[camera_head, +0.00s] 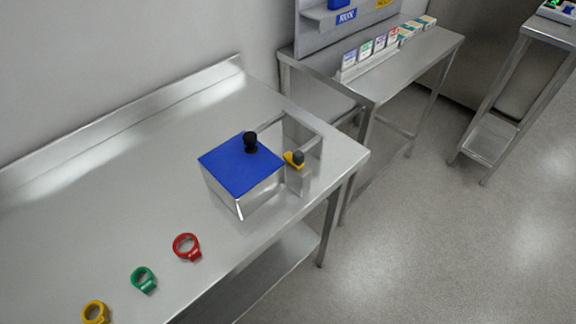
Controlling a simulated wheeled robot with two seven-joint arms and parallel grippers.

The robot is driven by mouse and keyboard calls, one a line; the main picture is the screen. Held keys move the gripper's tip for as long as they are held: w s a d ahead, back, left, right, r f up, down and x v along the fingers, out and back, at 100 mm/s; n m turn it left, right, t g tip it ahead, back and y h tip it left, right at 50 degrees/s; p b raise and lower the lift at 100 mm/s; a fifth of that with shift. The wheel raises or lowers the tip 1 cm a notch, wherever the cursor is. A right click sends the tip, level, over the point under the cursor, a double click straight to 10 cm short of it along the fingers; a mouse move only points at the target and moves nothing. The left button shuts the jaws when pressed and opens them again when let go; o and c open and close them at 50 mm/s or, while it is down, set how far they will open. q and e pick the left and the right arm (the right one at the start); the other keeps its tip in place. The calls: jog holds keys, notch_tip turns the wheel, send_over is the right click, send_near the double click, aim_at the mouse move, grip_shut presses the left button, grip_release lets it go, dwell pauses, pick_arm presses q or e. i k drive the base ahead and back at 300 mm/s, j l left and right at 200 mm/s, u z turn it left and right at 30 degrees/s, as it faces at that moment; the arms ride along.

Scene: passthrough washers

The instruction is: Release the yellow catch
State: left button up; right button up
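The yellow catch (291,160), with a dark knob on it, sits at the right side of a metal box with a blue lid (238,166). A black knob (251,142) stands on the lid near its back edge. The lid looks shut over the box. The catch appears to be on a small metal post beside the box, near its right edge. Neither of my grippers is in view.
Red (187,247), green (144,279) and yellow (96,312) rings lie on the steel table (90,205) at front left. A second table (425,50) with small labelled boxes is at the back.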

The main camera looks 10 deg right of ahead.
aim_at(296, 160)
jog(key=i+l+u, duration=0.1)
jog(key=l+u, duration=0.25)
jog(key=i+l+u, duration=0.1)
jog(key=l+u, duration=0.65)
jog(key=l, duration=0.1)
